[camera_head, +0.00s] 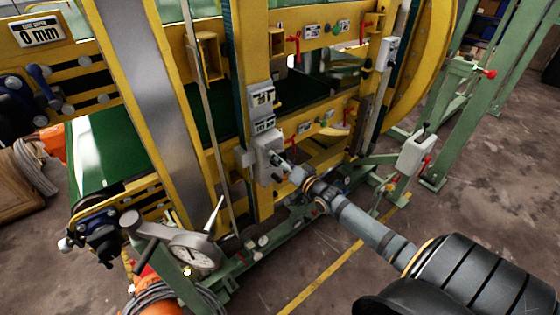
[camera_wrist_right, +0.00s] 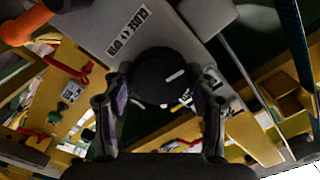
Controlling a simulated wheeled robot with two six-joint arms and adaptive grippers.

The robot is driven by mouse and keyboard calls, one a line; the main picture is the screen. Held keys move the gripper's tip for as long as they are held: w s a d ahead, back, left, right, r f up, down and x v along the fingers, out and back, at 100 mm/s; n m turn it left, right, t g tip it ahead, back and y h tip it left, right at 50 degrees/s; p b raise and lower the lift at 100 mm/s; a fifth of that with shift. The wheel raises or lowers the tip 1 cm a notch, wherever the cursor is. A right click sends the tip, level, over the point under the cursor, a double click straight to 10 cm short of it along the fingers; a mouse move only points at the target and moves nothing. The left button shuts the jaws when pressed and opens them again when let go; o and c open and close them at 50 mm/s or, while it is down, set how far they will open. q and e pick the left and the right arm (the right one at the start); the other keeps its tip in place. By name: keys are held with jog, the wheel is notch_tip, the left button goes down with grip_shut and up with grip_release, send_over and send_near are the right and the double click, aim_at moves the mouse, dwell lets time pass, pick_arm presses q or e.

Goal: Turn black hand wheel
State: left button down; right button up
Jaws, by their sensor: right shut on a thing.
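A round black wheel or knob (camera_wrist_right: 160,76) with a small white mark sits between the two fingers of my right gripper (camera_wrist_right: 160,105) in the right wrist view. The gripper is shut on it, with one finger on each side. Behind it is a grey box (camera_wrist_right: 105,25) with a printed label. In the head view my right gripper (camera_head: 287,166) reaches to the grey box (camera_head: 267,152) on the yellow frame, and the wheel is hidden there. My left gripper is not in view.
A yellow machine frame (camera_head: 245,60) with a green belt (camera_head: 105,150) stands around the box. Red levers (camera_head: 295,45) stick out nearby. A dial gauge (camera_head: 195,253) is at the lower left. Green posts (camera_head: 490,90) stand at the right. Bare floor (camera_head: 480,205) lies at the right.

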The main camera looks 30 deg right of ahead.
jog(key=shift+m, duration=0.4)
jog(key=o, duration=1.2)
jog(key=shift+c, duration=0.2)
jog(key=s, duration=1.2)
jog(key=shift+d, duration=0.45)
